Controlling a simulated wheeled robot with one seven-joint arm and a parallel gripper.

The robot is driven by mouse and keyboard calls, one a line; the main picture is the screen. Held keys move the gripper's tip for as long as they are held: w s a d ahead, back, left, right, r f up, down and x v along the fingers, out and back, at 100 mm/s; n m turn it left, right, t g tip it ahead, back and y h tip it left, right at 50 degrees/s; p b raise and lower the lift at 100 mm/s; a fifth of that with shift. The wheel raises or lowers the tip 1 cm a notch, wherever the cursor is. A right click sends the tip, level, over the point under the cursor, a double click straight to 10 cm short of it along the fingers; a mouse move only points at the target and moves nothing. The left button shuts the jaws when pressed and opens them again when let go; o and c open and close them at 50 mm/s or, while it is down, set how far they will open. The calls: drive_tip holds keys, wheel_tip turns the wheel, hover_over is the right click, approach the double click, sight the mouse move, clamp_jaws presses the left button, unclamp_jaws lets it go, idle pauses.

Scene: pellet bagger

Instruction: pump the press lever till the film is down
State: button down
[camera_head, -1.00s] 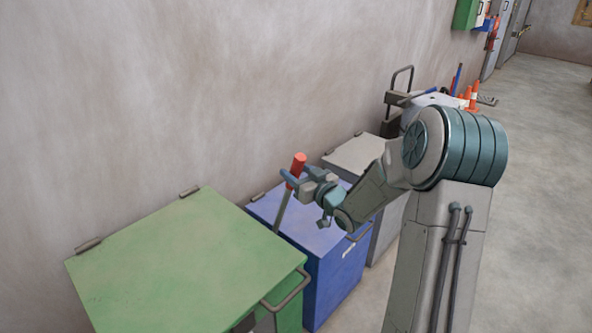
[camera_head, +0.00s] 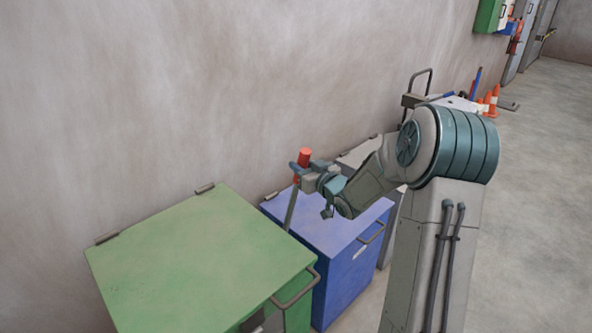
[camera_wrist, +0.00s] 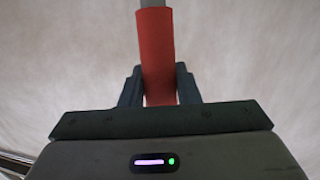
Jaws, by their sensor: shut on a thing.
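The press lever (camera_head: 290,210) is a grey rod with a red grip at its top, standing up between the green bin and the blue bin. My gripper (camera_head: 299,172) is shut on the red grip. In the wrist view the red grip (camera_wrist: 157,50) runs between the two dark fingers of my gripper (camera_wrist: 158,85), with the grey rod showing beyond it. The lever's lower end is hidden behind the green bin. The film cannot be seen in either view.
A green lidded bin (camera_head: 195,262) is in front, with a blue lidded bin (camera_head: 330,240) beside it and a grey bin behind. The wall runs close along the left. Orange cones (camera_head: 493,100) stand farther back. The floor at the right (camera_head: 530,220) is clear.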

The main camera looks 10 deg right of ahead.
drive_tip(key=shift+w+a+r, duration=0.1)
drive_tip(key=shift+a+r, duration=0.05)
drive_tip(key=shift+r, duration=0.1)
drive_tip(key=c, duration=1.3)
unclamp_jaws()
drive_tip(key=shift+w, duration=0.1)
drive_tip(key=shift+o, duration=1)
drive_tip(key=shift+w+a+f, duration=0.1)
drive_tip(key=shift+a, duration=0.05)
drive_tip(key=shift+d, duration=0.2)
drive_tip(key=shift+s+d, duration=0.1)
drive_tip(key=shift+s, duration=0.25)
drive_tip(key=b+v, duration=0.1)
drive_tip(key=v, duration=1.2)
drive_tip(key=shift+b, duration=0.3)
